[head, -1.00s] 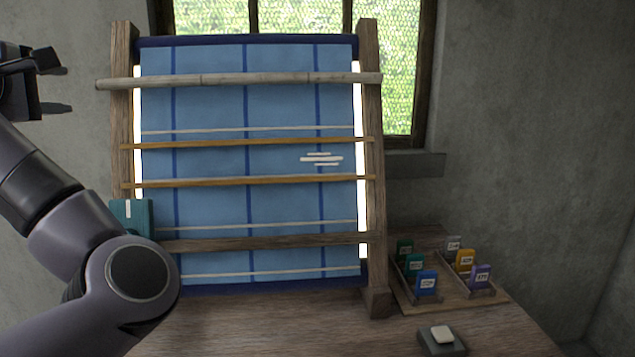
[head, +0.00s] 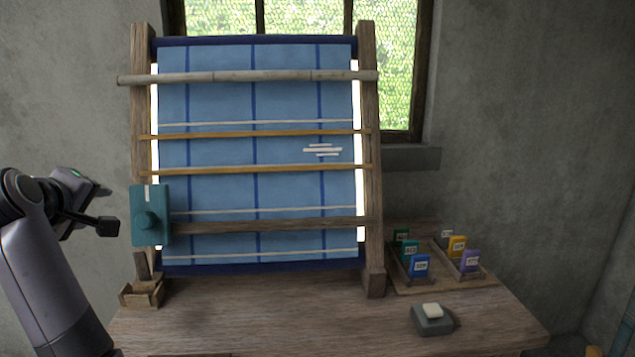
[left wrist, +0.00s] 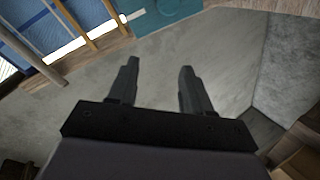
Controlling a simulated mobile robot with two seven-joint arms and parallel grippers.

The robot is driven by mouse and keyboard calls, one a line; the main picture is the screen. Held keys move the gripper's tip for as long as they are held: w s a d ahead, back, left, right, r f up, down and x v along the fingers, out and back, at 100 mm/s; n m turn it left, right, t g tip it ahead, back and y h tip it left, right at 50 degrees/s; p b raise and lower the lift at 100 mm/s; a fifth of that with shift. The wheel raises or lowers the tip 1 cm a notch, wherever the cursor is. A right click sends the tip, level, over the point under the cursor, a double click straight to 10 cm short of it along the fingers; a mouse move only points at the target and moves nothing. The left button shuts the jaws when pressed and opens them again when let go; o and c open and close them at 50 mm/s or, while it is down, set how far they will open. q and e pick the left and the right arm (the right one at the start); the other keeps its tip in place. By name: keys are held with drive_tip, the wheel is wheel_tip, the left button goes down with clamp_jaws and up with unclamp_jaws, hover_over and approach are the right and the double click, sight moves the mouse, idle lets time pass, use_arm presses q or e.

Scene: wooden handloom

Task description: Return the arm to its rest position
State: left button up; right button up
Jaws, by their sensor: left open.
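My left gripper (head: 107,206) is at the left of the head view, to the left of the loom and apart from it. In the left wrist view its two fingers (left wrist: 157,88) stand apart with nothing between them. The wooden handloom (head: 368,200) stands upright on the table with blue cloth (head: 285,100) on it. A teal box with a round knob (head: 150,215) is on the loom's left post, close to the gripper's right. My right gripper is in neither view.
A small wooden box (head: 142,293) sits at the table's left end. A tray (head: 440,285) of several coloured cards is at the right, behind a grey block with a white piece (head: 432,318). The table's (head: 280,320) front middle is clear.

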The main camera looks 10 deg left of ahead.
use_arm(q)
drive_tip(key=s+d+f+m+g, duration=0.1)
drive_tip(key=s+d+f+m, duration=0.25)
drive_tip(key=f, duration=0.45)
drive_tip(key=s+d+f+m+g+h, duration=0.1)
drive_tip(key=s+d+f+m+g, duration=0.2)
drive_tip(key=f, duration=0.5)
drive_tip(key=s+d+f+m, duration=0.3)
drive_tip(key=s+f, duration=0.2)
drive_tip(key=f, duration=0.3)
drive_tip(key=s+d+f+m+g+h, duration=0.1)
drive_tip(key=s+d+f+m+g, duration=0.1)
drive_tip(key=s+d+f, duration=0.3)
drive_tip(key=s+d+f+m+g+h, duration=0.1)
drive_tip(key=s+d+f+m, duration=0.15)
drive_tip(key=s, duration=0.55)
drive_tip(key=s+d+f+m+g+h, duration=0.1)
drive_tip(key=s+d+f+m+g, duration=0.15)
drive_tip(key=s, duration=0.35)
drive_tip(key=w+d+f+t+h+p, duration=0.2)
drive_tip(key=w+d+f+t+p, duration=0.1)
drive_tip(key=w+f+t, duration=0.3)
drive_tip(key=shift+w+d+m+t+p, duration=0.2)
drive_tip(key=shift+d+m+t+p, duration=0.25)
drive_tip(key=shift+t, duration=0.5)
